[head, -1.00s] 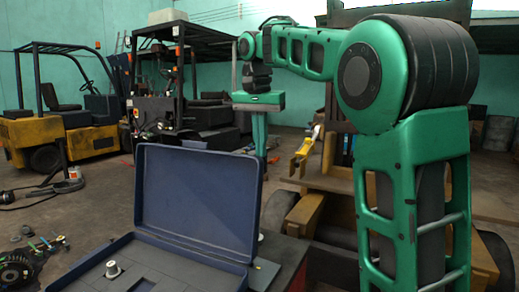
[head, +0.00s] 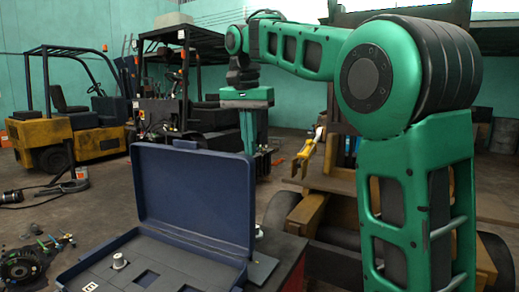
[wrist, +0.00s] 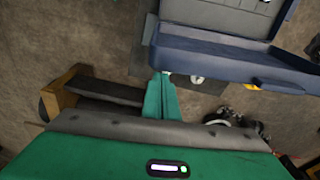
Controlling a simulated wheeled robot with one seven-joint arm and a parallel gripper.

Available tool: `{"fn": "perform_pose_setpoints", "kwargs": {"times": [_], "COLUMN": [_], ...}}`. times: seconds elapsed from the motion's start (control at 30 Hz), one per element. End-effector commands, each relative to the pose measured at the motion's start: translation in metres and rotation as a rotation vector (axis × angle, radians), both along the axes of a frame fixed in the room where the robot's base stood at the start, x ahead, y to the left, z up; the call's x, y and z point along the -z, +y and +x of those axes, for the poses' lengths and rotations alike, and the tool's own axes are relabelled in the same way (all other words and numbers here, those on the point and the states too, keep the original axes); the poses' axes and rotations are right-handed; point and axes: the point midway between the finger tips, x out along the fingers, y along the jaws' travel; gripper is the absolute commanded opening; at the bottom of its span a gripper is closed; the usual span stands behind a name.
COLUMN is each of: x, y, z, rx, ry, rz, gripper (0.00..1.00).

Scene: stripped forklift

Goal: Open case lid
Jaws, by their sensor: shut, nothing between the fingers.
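The dark blue case (head: 105,262) sits at the lower left of the head view with its grey insert facing up. Its lid (head: 195,195) stands open, roughly upright, at the back of the case. The wrist view shows the lid (wrist: 225,60) at upper right and the grey interior beyond it. My green gripper (head: 254,150) is shut and empty, pointing down by the lid's top right corner. Its closed fingers (wrist: 160,85) show in the wrist view beside the lid's left part. I cannot tell whether they touch it.
A yellow forklift (head: 65,130) stands back left. Loose parts (head: 25,262) lie at far left. Open floor lies behind the case.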

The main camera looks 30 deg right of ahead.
Motion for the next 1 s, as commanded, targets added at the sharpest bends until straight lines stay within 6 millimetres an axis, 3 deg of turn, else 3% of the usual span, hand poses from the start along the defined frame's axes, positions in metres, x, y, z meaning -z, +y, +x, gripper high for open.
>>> {"fn": "perform_pose_setpoints", "kwargs": {"times": [0.7, 1.0], "x": [0.001, -0.058], "y": [-0.030, -0.011], "z": [0.021, 0.009], "rx": [0.000, -0.008], "ry": [0.002, -0.003], "rz": [0.002, 0.001], "gripper": [0.00, 0.00]}}
